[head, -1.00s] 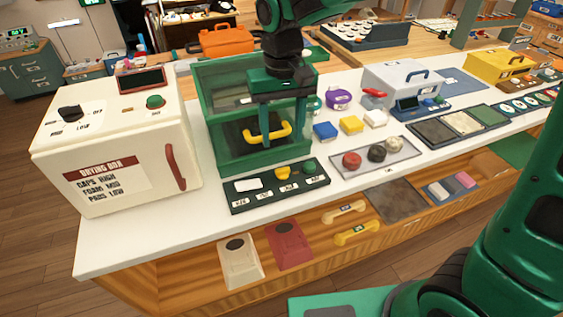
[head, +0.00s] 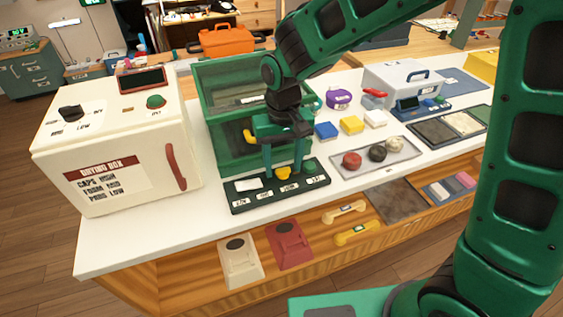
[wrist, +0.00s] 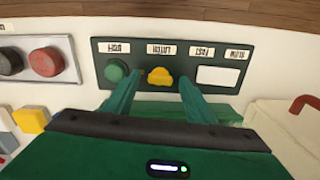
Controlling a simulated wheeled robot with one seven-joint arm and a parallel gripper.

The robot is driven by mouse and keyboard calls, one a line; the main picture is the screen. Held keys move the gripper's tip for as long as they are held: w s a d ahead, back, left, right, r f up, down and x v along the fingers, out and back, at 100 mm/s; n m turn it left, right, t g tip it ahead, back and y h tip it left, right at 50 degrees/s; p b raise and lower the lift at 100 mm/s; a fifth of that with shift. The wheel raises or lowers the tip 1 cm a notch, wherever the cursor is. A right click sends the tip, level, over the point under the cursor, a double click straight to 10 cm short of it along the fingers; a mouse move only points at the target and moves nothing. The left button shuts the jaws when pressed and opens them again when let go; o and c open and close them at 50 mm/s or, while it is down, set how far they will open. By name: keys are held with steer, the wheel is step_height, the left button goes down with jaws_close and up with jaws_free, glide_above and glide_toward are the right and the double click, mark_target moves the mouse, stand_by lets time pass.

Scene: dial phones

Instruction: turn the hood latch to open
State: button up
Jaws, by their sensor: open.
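The hood is a green-framed box (head: 220,140) on the white counter, with a yellow handle (head: 249,137) on its front, now partly hidden by my arm. In front of it lies a dark control panel (head: 240,202) with a white rocker, a yellow latch knob (head: 284,173) and a green button. In the wrist view the yellow latch knob (wrist: 160,77) sits under the label "LATCH", between the green button (wrist: 116,70) and the white rocker (wrist: 218,75). My gripper (head: 284,171) is open and points down, its fingers on either side of the knob; contact cannot be told.
A white drying box (head: 115,140) with a red handle stands to the left. A tray (head: 375,158) with red, black and pale knobs lies to the right of the panel. Blue, yellow and white blocks (head: 350,125) sit behind that tray.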

mark_target(283, 168)
steer(key=c, duration=1)
steer(key=shift+n, duration=0.7)
steer(key=shift+c, duration=0.2)
steer(key=o, duration=1)
steer(key=shift+o, duration=0.2)
steer(key=shift+r, duration=0.1)
step_height(283, 168, up, 11)
steer(key=shift+f, duration=0.2)
